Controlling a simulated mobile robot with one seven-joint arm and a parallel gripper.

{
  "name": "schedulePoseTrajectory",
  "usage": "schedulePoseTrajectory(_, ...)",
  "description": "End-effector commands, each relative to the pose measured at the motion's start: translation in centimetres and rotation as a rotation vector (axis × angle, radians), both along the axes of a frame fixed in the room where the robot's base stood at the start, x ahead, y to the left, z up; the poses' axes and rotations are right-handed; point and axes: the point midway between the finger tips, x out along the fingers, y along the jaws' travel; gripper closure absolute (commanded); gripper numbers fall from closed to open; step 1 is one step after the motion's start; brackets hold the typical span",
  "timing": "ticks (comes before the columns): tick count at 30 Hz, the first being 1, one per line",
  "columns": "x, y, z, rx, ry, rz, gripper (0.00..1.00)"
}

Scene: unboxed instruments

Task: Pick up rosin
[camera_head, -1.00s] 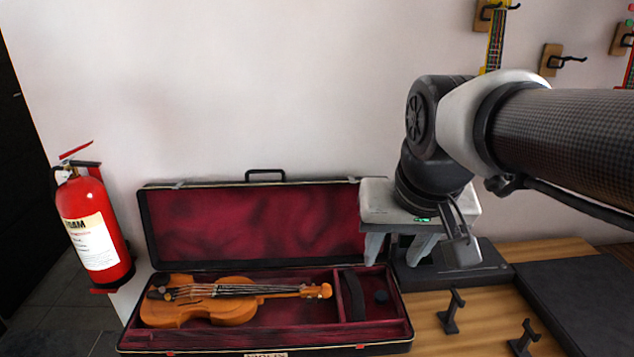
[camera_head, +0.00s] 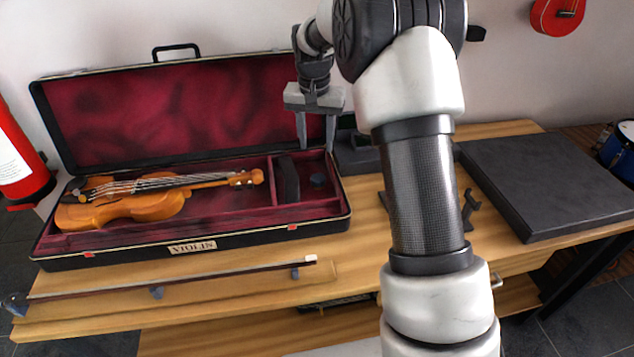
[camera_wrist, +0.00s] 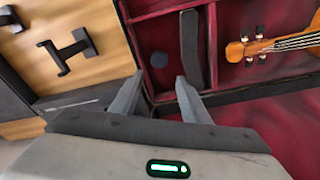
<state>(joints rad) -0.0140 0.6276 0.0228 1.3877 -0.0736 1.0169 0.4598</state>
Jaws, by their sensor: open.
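A small dark round piece (camera_head: 318,181), which looks like the rosin, lies in the right compartment of the open violin case (camera_head: 60,250). It also shows in the wrist view (camera_wrist: 159,58), just beyond and between my fingertips. My gripper (camera_head: 316,147) is open and empty, pointing down above the back of that compartment. In the wrist view my gripper (camera_wrist: 160,78) has its two fingers apart, with nothing between them. I cannot tell the exact height of the fingertips above the rosin.
A long dark block (camera_head: 287,180) lies left of the rosin, and the violin (camera_head: 135,205) lies further left. The case's lid stands open behind. A bow (camera_head: 200,276) lies in front. Dark stands (camera_head: 468,208) and a flat black slab (camera_head: 545,180) are to the right.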

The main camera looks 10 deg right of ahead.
Motion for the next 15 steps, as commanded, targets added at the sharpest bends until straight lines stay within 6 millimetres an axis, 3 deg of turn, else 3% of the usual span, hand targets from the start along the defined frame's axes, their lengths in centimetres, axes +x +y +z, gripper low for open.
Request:
schedulePoseTrajectory(1, 0.0, -0.1, -1.5, 0.000, 0.004, 0.000, 0.58)
schedulePoseTrajectory(7, 0.5, -0.3, -5.6, -0.001, 0.004, 0.000, 0.58)
schedulePoseTrajectory(15, 0.8, -0.5, -8.0, -0.001, 0.001, 0.000, 0.58)
